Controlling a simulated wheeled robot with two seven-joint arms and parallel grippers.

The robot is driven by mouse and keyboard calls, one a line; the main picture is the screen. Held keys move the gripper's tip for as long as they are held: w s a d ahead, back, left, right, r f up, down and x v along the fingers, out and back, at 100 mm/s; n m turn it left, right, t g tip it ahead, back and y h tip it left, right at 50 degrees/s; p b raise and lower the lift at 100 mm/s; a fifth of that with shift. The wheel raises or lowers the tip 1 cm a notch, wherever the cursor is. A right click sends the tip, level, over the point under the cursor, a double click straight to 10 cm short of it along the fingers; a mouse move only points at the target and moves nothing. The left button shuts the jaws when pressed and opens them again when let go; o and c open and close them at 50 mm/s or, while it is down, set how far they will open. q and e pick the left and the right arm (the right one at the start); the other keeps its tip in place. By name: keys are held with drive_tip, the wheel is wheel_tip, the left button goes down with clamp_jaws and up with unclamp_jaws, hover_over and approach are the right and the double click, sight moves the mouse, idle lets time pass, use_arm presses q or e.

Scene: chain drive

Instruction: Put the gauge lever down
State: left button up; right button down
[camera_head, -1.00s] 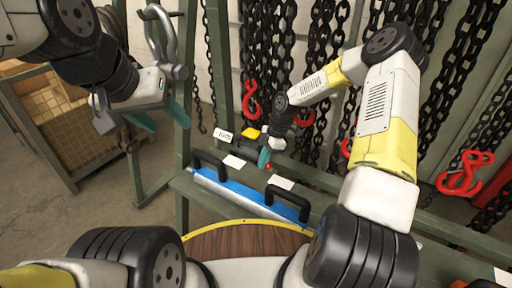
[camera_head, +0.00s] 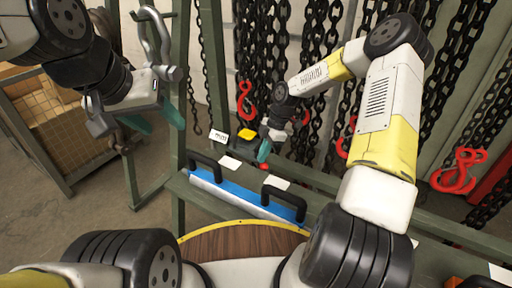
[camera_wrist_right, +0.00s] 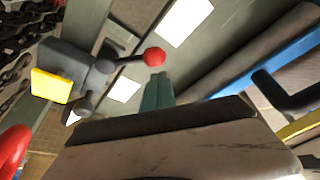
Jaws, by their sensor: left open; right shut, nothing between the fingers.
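The gauge lever (camera_wrist_right: 128,60) is a short dark arm with a red ball knob (camera_wrist_right: 154,56) in the right wrist view. It comes off a dark grey block (camera_wrist_right: 72,64) with a yellow part (camera_wrist_right: 52,86). In the head view the yellow part (camera_head: 247,134) shows on the bench, with the lever mostly hidden by my gripper. My right gripper (camera_head: 264,151) is shut and empty. In the right wrist view its teal fingertips (camera_wrist_right: 157,88) appear close to the knob; touching or apart, I cannot tell. My left gripper (camera_head: 157,118) is open and empty, away to the left.
A blue bar (camera_head: 240,197) with two black handles lies on the green bench in front of the gauge. White labels (camera_head: 230,163) lie near it. Black chains with red hooks (camera_head: 460,172) hang behind. A green post stands left of the bench.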

drive_tip(key=shift+v, duration=2.15)
drive_tip(key=shift+r, duration=0.1)
